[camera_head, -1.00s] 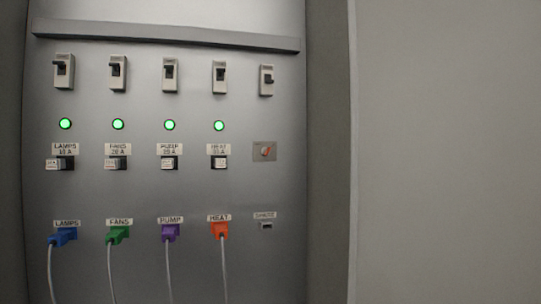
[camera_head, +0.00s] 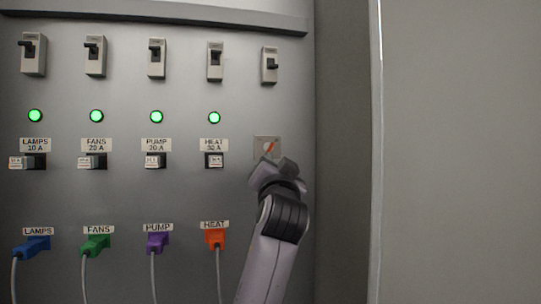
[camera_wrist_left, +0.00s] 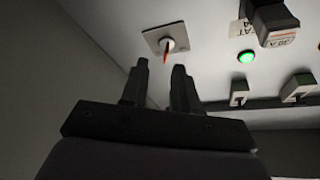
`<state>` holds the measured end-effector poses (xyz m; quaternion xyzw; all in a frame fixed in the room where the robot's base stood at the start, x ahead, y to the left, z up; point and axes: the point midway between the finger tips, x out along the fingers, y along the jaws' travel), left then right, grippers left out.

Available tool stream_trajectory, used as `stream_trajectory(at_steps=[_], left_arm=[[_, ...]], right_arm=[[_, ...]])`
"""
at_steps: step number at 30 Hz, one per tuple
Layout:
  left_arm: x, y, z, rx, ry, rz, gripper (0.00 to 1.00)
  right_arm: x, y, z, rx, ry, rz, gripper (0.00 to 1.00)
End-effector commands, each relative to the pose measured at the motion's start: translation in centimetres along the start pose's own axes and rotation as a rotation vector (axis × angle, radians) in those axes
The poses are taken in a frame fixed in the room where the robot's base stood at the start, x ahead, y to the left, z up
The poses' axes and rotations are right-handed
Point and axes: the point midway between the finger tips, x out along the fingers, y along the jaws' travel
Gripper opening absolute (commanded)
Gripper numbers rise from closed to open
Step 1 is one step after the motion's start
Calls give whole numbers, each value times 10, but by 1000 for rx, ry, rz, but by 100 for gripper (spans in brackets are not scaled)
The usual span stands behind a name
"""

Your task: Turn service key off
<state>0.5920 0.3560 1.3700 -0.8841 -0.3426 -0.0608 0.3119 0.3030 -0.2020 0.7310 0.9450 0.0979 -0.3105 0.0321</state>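The service key is a small red-orange key (camera_head: 268,147) on a square metal plate (camera_head: 258,141), at the right of the grey panel. Its red bar is tilted in the head view. In the left wrist view the key (camera_wrist_left: 166,51) sticks out of a round barrel on its plate (camera_wrist_left: 153,37). My left gripper (camera_head: 277,163) is just below the plate in the head view. In the left wrist view the gripper (camera_wrist_left: 161,66) has its two fingers apart, with the key seen in line with the gap. I cannot tell whether they touch. My right gripper is not in view.
Several toggle switches (camera_head: 215,62), green lamps (camera_head: 214,117) and labelled black holders (camera_head: 214,160) line the panel. Coloured plugs with cables, such as the orange HEAT plug (camera_head: 215,239), are below, left of my arm. A plain wall (camera_head: 460,150) is at the right.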

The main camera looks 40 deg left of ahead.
Motion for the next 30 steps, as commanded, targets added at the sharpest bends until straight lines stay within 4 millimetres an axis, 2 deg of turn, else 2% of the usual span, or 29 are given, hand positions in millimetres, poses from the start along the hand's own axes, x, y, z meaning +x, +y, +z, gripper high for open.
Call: stream_trajectory(at_steps=[4,18,24,30], left_arm=[[7,-11,-8,-3,-2,-22,30],[63,-12,-8,-2,-2,-20,30],[72,-12,-7,-4,0,-20,30],[73,-11,-7,-4,0,-20,30]], right_arm=[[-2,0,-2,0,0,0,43],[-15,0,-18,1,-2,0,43],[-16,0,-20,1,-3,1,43],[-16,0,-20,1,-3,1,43]])
